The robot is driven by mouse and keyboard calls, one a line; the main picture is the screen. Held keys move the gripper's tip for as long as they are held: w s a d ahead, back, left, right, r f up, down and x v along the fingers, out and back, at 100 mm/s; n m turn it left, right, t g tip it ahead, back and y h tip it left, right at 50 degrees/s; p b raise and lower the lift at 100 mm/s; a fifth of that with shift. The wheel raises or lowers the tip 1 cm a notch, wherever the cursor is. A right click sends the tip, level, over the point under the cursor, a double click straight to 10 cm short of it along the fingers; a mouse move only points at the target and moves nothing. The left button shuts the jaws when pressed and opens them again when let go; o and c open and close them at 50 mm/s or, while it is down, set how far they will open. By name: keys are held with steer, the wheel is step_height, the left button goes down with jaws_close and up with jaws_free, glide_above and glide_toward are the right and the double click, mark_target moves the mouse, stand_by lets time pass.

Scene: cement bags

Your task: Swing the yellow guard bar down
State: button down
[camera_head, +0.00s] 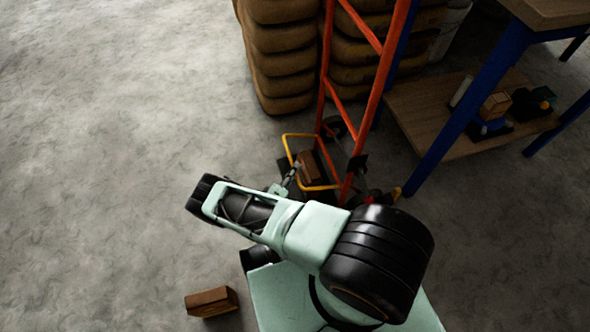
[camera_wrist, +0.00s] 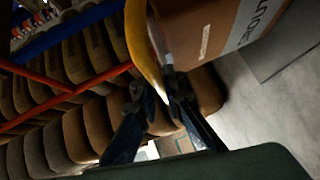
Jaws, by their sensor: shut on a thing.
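The yellow guard bar (camera_head: 286,149) is a bent loop at the foot of an orange hand truck (camera_head: 374,98), and it stands up at a slant around a brown box (camera_head: 309,168). My gripper (camera_head: 288,181) reaches the near left part of the loop; its fingers are small in the head view. In the wrist view the bar (camera_wrist: 141,48) runs down between the two dark fingers of my gripper (camera_wrist: 158,88), which are shut on it. The box (camera_wrist: 200,30) is close beside the bar there. The bar's pivot is not clear in either view.
Stacked brown bags (camera_head: 282,60) stand behind the hand truck. A blue-legged workbench (camera_head: 470,105) with a wooden lower shelf is on the right. A loose brown block (camera_head: 211,301) lies on the floor near my base. The floor on the left is clear.

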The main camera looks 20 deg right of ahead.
steer(key=c, duration=2)
jaws_free()
steer(key=shift+r, duration=0.1)
steer(key=shift+r, duration=4.95)
